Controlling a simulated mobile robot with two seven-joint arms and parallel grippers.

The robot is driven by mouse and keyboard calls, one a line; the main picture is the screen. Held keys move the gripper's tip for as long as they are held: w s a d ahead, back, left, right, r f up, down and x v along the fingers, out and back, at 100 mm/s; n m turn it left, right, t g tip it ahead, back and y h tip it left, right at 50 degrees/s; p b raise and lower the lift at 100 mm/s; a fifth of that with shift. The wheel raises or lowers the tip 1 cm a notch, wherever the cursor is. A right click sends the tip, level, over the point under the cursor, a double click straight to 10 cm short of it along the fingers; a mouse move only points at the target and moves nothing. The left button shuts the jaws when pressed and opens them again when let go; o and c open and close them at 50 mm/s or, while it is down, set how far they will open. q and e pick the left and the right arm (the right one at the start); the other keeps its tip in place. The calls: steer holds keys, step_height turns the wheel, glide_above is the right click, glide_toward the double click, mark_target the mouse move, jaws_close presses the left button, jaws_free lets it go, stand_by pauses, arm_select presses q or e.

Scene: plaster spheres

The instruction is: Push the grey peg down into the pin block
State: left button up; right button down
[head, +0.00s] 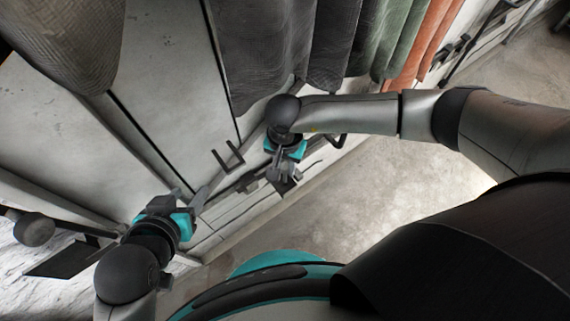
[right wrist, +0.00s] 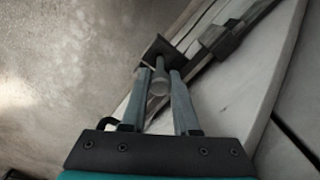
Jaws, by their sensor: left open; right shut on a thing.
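The grey peg (right wrist: 158,86) stands between the fingertips of my right gripper (right wrist: 160,73) in the right wrist view, its round end facing the camera. The right gripper is shut on it. A dark square block (right wrist: 153,47), which looks like the pin block, lies just beyond the fingertips at the peg's far end. How deep the peg sits in it is hidden. In the head view my right gripper (head: 282,168) is above this dark block (head: 287,185), and the peg is too small to make out. My left gripper (head: 200,198) is open, away to the left.
A pale ledge (right wrist: 245,70) with dark fittings runs beside the block. A dark U-shaped bracket (head: 228,156) stands between my grippers. Grey, green and orange cloths (head: 410,40) hang at the back. Concrete floor (head: 375,190) lies open to the right.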

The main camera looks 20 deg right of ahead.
mark_target(285, 181)
steer(key=shift+f+b, duration=1.8)
steer(key=shift+f, duration=0.25)
steer(key=c, duration=0.6)
jaws_free()
steer(key=shift+r+p, duration=1.75)
steer(key=shift+r, duration=0.3)
steer(key=shift+s+f, duration=0.1)
